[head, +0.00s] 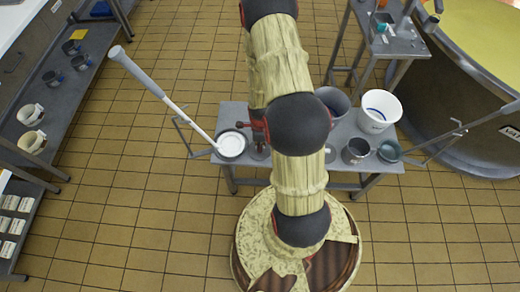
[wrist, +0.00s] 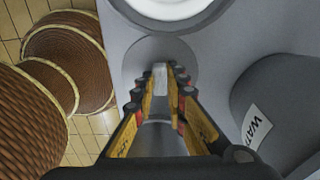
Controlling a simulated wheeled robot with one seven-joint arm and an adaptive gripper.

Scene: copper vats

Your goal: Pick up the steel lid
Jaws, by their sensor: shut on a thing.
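The steel lid is a flat grey disc on the grey table, seen in the wrist view (wrist: 182,52) directly under and ahead of my fingers. It shows as a small grey patch in the head view (head: 258,153). My gripper (wrist: 160,82) points down at it, with yellow, black and red fingers closed around a small pale upright piece at the lid's middle, which looks like its knob. In the head view my gripper (head: 258,138) is partly hidden by my arm. The lid appears to lie on the tabletop; I cannot make out a gap below it.
A grey bucket (wrist: 275,95) with a "WAT" label is to the right. A white bucket (head: 380,110) and grey pots (head: 356,151) stand farther right. A copper vat (head: 470,90) is beyond.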

